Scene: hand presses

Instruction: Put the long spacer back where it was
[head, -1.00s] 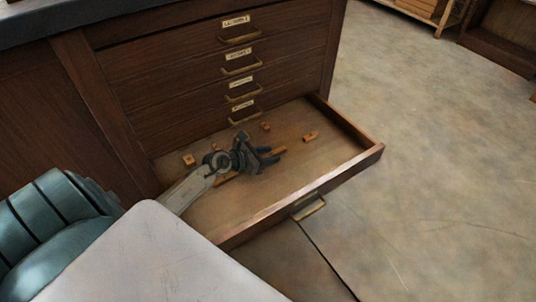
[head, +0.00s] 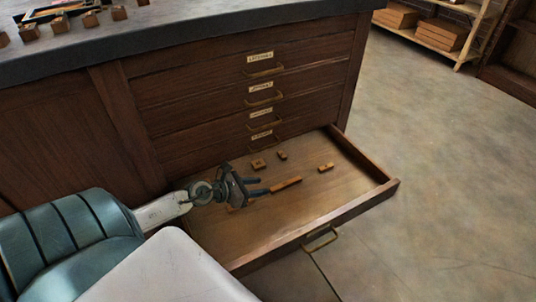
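A long orange-brown wooden piece (head: 286,185), which looks like the long spacer, lies in the open bottom drawer (head: 342,222). My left gripper (head: 263,185) reaches into the drawer from the left. Its two dark fingers point right and stand apart, with nothing seen between them. The long piece's near end is close to the lower fingertip; I cannot tell whether they touch. Another wooden piece (head: 232,207) shows partly from under the gripper. My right gripper is not in view.
Smaller wooden blocks lie in the drawer: a squarish one (head: 258,163), a small one (head: 282,155) and one at right (head: 325,167). More blocks (head: 118,12) stand on the dark countertop (head: 200,38). A shelf (head: 440,35) stands far right. The floor right of the drawer is clear.

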